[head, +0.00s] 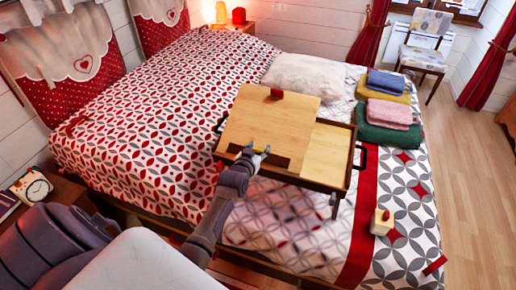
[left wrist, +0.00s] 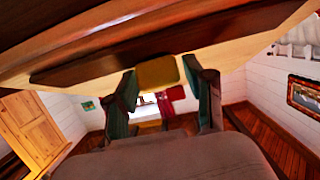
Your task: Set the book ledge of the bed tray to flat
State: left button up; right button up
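The wooden bed tray (head: 333,150) stands on the bed. Its pale book ledge (head: 268,122) is a board lying over the tray's left part, apparently raised and tilted, with a dark strip (head: 279,160) along its near edge and a red block (head: 277,93) at its far edge. My left gripper (head: 255,152) is at the board's near edge. In the left wrist view the two fingers of my left gripper (left wrist: 163,85) stand apart on either side of a yellow piece (left wrist: 157,72), under the board's edge. Whether they press on it is unclear. My right gripper is not in view.
Folded towels (head: 388,112) lie right of the tray, and a white pillow (head: 303,76) behind it. A clock (head: 33,187) stands on the bedside table at left.

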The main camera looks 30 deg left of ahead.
pick_arm(q)
jog(key=shift+o, duration=0.4)
jog(key=v, duration=1.2)
jog(key=s+d+f+m+g+h, duration=0.1)
jog(key=s+d+f+g, duration=0.3)
jog(key=f, duration=0.6)
jog(key=s+d+f+m+g+h, duration=0.15)
jog(key=s+f, duration=0.35)
jog(key=f, duration=0.5)
jog(key=s+d+f+g+h, duration=0.1)
jog(key=s+d+f, duration=0.35)
jog(key=f, duration=0.55)
jog(key=s+f+g, duration=0.2)
jog(key=s+f, duration=0.3)
jog(key=s, duration=0.5)
jog(key=s+d+f+m+g, duration=0.1)
jog(key=s+f, duration=0.4)
jog(key=s, duration=0.5)
jog(key=s+d+f+m+g, duration=0.1)
jog(key=s+f+g, duration=0.3)
jog(key=s, duration=0.5)
jog(key=shift+s+f+b, duration=0.4)
jog(key=shift+f, duration=0.35)
